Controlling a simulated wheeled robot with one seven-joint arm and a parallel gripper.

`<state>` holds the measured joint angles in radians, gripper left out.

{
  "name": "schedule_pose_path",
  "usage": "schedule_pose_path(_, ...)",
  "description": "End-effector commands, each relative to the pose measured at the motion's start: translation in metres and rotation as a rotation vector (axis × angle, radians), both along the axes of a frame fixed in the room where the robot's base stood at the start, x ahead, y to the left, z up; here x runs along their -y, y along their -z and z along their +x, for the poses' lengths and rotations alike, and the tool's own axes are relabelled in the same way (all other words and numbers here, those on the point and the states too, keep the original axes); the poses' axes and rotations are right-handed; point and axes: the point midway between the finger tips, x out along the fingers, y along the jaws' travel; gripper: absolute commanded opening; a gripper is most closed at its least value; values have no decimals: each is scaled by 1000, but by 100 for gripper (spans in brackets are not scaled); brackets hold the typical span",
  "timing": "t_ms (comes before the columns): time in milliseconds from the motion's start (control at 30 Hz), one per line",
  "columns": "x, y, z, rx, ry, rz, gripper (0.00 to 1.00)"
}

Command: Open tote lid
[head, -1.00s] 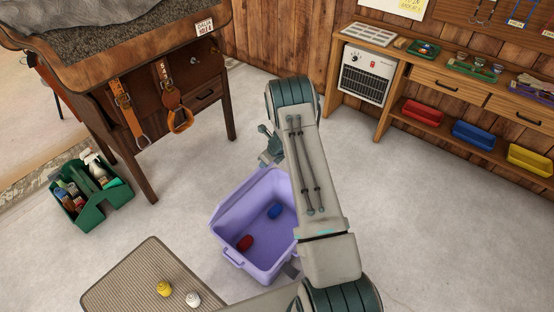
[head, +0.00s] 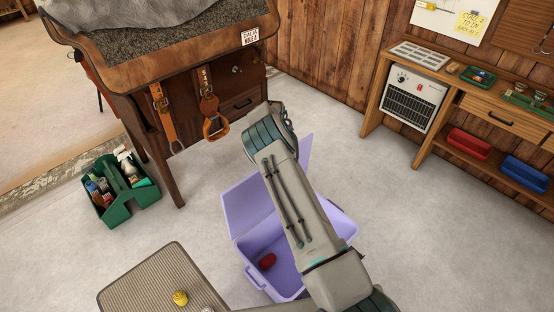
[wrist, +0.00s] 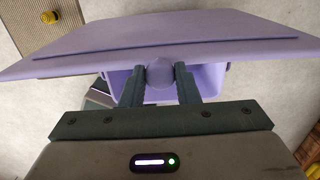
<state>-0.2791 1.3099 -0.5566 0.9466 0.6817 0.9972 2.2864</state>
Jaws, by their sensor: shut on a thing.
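The lavender tote (head: 255,276) stands on the floor, with its interior partly in view and a red item (head: 267,261) inside. Its lavender lid (head: 246,204) is raised and tilted at the tote's far side, partly behind my arm. In the wrist view the lid (wrist: 100,42) spans the picture as a broad slanted panel. My gripper (wrist: 158,86) is shut on the lid's round lavender knob (wrist: 159,71), one finger on each side. The head view hides my gripper behind my arm.
A ribbed mat (head: 150,280) with a yellow item (head: 180,298) lies front left. A green caddy of bottles (head: 118,211) stands by the wooden stand (head: 150,100). A workbench with a heater (head: 414,100) is at the right. Floor between is clear.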

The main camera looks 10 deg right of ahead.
Motion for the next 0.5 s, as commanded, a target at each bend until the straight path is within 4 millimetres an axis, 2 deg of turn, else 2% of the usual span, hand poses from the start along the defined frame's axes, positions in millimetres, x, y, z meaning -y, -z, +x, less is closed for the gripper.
schedule_pose_path(33,-4,5,1,-9,-1,-5,0)
schedule_pose_path(500,-18,1,5,-40,-9,-28,0)
